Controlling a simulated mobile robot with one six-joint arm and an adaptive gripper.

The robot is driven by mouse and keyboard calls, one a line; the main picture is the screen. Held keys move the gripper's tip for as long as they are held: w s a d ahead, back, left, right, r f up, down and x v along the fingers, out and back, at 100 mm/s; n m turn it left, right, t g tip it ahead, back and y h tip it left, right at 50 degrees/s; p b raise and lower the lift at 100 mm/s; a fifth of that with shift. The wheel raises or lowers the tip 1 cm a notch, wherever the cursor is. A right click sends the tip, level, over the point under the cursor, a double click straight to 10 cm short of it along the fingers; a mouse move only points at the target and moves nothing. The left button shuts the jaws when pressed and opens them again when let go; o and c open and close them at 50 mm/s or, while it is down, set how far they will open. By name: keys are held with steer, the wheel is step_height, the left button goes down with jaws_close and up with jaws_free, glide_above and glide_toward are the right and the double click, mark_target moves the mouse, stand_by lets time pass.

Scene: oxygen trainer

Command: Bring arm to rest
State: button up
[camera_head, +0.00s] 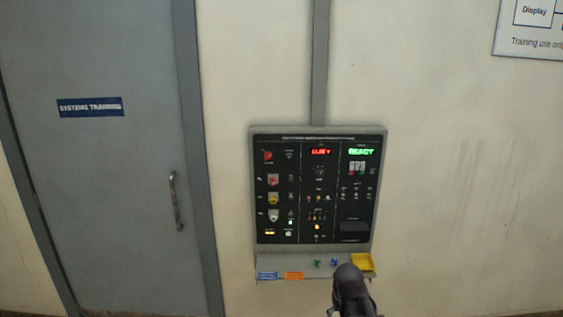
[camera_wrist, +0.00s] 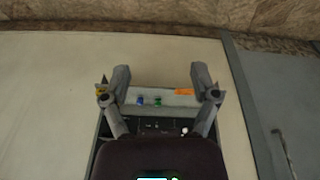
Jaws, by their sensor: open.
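My gripper (camera_wrist: 160,88) is open and empty in the wrist view, its two fingers spread wide apart. Through the gap between them I see the shelf under the wall panel, with small blue and green items on it. In the head view, a dark part of my arm (camera_head: 352,290) rises at the bottom, in front of the panel shelf's lower right. The control panel (camera_head: 318,215) hangs on the wall with a red display and a green display reading READY. Its fingers cannot be made out in the head view.
The panel's shelf (camera_head: 300,264) bears a yellow tray (camera_head: 362,262), an orange label (camera_head: 294,276) and a blue label (camera_head: 268,276). A grey door (camera_head: 95,180) with a handle (camera_head: 176,200) stands to the left. The wall (camera_head: 460,190) to the right is bare below a sign (camera_head: 530,28).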

steer(key=s+m+g, duration=0.1)
steer(key=s+g, duration=0.1)
steer(key=s, duration=0.7)
steer(key=shift+a+f, duration=0.25)
steer(key=shift+f, duration=0.15)
steer(key=shift+c, duration=0.2)
steer(key=shift+c, duration=1.2)
steer(key=shift+w, duration=0.15)
